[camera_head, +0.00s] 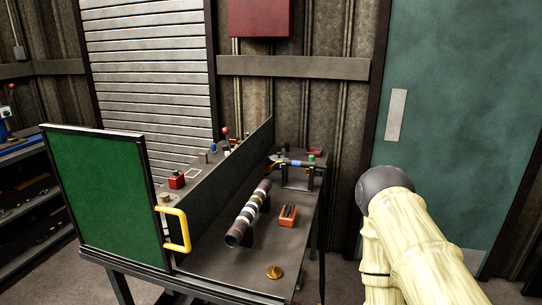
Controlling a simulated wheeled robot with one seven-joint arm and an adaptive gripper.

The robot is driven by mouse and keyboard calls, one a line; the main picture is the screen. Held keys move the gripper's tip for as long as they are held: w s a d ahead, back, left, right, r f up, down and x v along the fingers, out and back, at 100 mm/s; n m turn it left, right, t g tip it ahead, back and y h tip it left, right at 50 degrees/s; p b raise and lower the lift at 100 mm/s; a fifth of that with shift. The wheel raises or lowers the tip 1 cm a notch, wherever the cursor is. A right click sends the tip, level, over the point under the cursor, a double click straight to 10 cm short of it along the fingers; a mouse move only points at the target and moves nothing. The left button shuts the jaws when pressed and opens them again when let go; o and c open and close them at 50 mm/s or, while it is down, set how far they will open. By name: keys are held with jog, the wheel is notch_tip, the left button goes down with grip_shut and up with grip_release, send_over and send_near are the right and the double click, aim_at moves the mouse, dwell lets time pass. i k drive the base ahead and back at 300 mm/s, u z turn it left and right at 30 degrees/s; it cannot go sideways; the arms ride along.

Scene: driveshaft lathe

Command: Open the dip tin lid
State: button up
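A small round brass-coloured piece with a raised knob (274,272) lies near the front right corner of the bench in the head view. It looks like a lid lying flat, but I cannot tell whether this is the dip tin lid. No tin body can be made out under it. My pale yellow arm, with a dark grey rounded joint, rises at the right, apart from the bench. My gripper is not in view.
The grey bench (218,275) holds a long banded shaft (248,214), an orange block (288,216) and a small stand (298,171). A dark upright panel (222,188) runs along the bench. A green framed panel with a yellow handle (177,231) stands at the left.

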aim_at(279, 157)
jog(key=z, duration=0.05)
jog(key=i, duration=0.45)
jog(key=z, duration=2.6)
jog(key=i, duration=1.9)
jog(key=u, duration=2.5)
